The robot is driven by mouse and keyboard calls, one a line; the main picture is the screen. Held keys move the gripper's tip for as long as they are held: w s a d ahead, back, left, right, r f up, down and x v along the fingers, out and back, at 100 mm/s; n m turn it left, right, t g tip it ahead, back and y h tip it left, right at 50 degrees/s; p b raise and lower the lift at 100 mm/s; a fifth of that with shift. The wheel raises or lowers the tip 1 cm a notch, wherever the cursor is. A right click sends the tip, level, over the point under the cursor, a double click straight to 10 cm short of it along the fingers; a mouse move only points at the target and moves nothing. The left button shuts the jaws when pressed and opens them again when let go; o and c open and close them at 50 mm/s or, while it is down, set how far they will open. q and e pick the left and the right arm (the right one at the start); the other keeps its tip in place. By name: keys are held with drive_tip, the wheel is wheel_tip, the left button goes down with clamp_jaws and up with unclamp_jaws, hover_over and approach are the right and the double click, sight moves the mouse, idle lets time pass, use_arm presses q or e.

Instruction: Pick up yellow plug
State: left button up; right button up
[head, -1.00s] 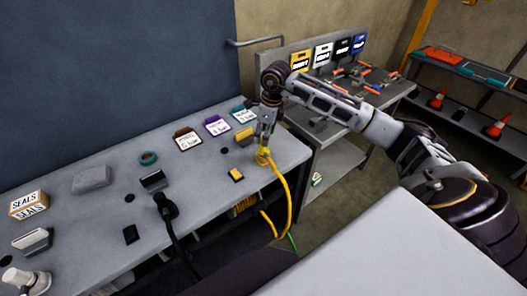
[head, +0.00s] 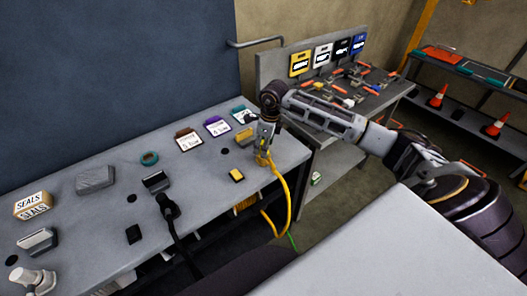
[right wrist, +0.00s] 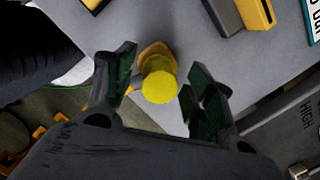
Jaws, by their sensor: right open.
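The yellow plug (head: 262,160) is at the right end of the grey bench, with its yellow cable hanging over the front edge. My right gripper (head: 263,148) is right above and around it, pointing down. In the right wrist view the plug's round yellow end (right wrist: 160,86) lies between the two dark fingers of the right gripper (right wrist: 162,64). The fingers are apart, with a gap on each side of the plug. My left gripper is not in view.
On the bench (head: 105,210) are a yellow block (head: 236,175), a black plug and cable (head: 167,205), a teal ring (head: 149,158), label cards (head: 188,139) and a SEALS box (head: 32,205). A second table (head: 345,125) with tools stands behind my right arm.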

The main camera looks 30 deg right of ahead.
drive_tip(key=shift+f, duration=0.1)
drive_tip(key=shift+c, duration=0.2)
drive_tip(key=c, duration=1)
drive_tip(key=shift+r+b, duration=1)
drive_tip(key=shift+r, duration=4)
drive_tip(key=shift+r, duration=0.2)
drive_tip(key=shift+r+p, duration=0.85)
drive_tip(key=shift+r, duration=0.5)
